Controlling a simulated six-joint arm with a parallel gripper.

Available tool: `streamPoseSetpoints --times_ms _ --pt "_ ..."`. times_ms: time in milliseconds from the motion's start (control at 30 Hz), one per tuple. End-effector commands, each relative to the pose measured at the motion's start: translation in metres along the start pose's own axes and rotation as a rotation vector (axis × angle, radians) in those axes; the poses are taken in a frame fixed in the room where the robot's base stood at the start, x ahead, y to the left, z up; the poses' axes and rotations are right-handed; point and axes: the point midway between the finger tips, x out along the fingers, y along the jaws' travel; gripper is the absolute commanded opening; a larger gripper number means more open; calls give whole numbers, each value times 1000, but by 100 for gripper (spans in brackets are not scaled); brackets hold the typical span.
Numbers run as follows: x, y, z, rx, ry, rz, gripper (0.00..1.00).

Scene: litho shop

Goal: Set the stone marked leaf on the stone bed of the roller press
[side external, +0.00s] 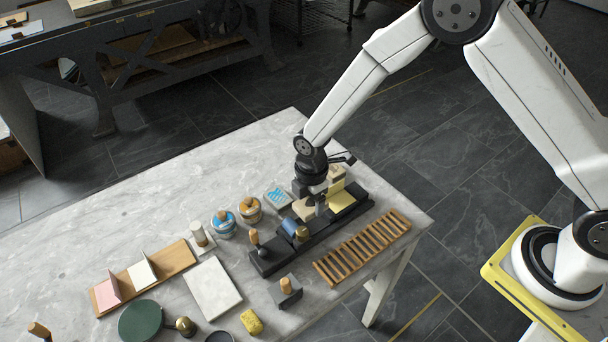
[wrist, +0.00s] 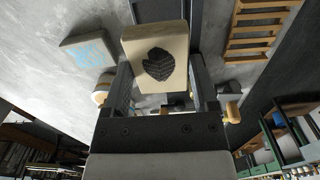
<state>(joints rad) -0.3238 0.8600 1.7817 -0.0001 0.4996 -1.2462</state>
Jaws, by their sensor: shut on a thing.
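My gripper (wrist: 160,88) is shut on a beige stone (wrist: 150,40) with a dark, rounded, leaf-like mark on its face. In the side external view my gripper (side external: 318,206) is over the roller press, a long dark frame (side external: 268,260) with a blue roller (side external: 290,227). A pale edge of the held stone (side external: 303,209) shows beside the fingers there. The stone bed is mostly hidden under my gripper and the stone; I cannot tell whether the stone touches it. A grey stone with a blue mark (side external: 277,197) lies left of the press, also in the wrist view (wrist: 88,48).
A wooden slatted rack (side external: 362,247) lies right of the press. A yellow sheet (side external: 342,200) stands by my gripper. Round tins (side external: 223,223), a white slab (side external: 212,288) and a wooden board with cards (side external: 145,277) are at left. The table's far left is clear.

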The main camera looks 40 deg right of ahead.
Motion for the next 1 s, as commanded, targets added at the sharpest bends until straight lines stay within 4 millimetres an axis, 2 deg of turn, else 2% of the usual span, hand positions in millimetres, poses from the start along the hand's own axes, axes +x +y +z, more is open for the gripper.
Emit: streamPoseSetpoints --times_ms 1000 --pt "53 0 0 0 0 -1 24"
